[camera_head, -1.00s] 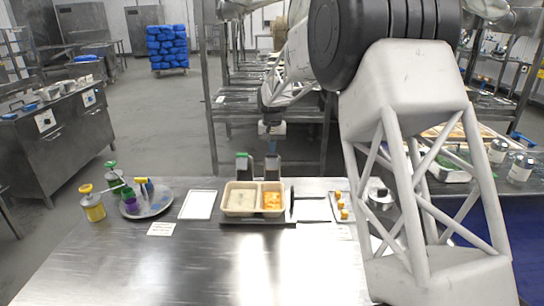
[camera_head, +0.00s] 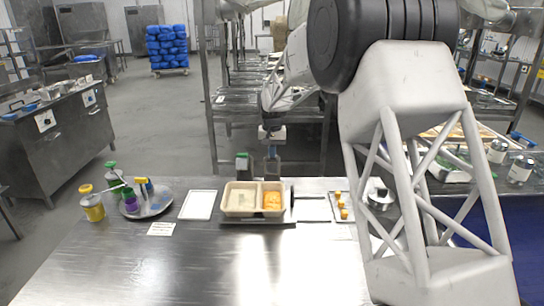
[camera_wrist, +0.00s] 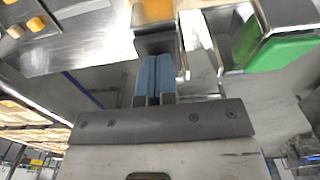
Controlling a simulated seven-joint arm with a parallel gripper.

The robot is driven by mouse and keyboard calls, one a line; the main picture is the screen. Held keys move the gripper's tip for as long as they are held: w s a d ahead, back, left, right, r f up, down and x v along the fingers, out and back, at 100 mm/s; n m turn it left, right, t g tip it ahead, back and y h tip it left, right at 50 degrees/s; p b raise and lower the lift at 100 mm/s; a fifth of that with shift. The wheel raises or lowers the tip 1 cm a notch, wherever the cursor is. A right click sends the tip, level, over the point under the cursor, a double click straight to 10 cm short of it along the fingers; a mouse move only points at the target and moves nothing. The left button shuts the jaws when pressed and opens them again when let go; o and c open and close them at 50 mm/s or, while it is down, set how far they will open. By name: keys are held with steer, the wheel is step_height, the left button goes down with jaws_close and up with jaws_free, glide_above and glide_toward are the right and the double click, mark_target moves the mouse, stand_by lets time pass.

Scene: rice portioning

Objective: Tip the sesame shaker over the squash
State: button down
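The squash (camera_head: 272,201) is orange cubes in the right compartment of a beige tray (camera_head: 241,214). Behind the tray stand two upright metal containers, one with a green front (camera_head: 243,166) and one of plain grey metal (camera_head: 272,168). No label shows which is the sesame shaker. My gripper (camera_head: 272,150) points down, directly above the grey container. In the wrist view two blue finger-like strips (camera_wrist: 153,78) lie close together against that metal container (camera_wrist: 156,43). Whether they grip it is hidden. The green-fronted container (camera_wrist: 280,50) is beside it at right.
A round tray (camera_head: 158,207) with coloured bottles and a yellow jar (camera_head: 92,208) are at left. A white board (camera_head: 198,205) lies left of the beige tray. Orange pieces (camera_head: 342,205) lie on a small tray at right. The table front is bare.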

mark_target(272, 161)
steer(key=shift+s+f, duration=0.35)
steer(key=shift+f, duration=0.45)
steer(key=shift+s+f, duration=0.3)
steer(key=shift+f, duration=0.5)
steer(key=shift+r, duration=0.1)
stand_by(0.5)
steer(key=shift+w+r, duration=0.3)
steer(key=shift+r, duration=0.75)
steer(key=shift+w+r, duration=0.3)
steer(key=shift+r, duration=0.75)
steer(key=shift+w+r, duration=0.3)
steer(key=shift+r, duration=0.75)
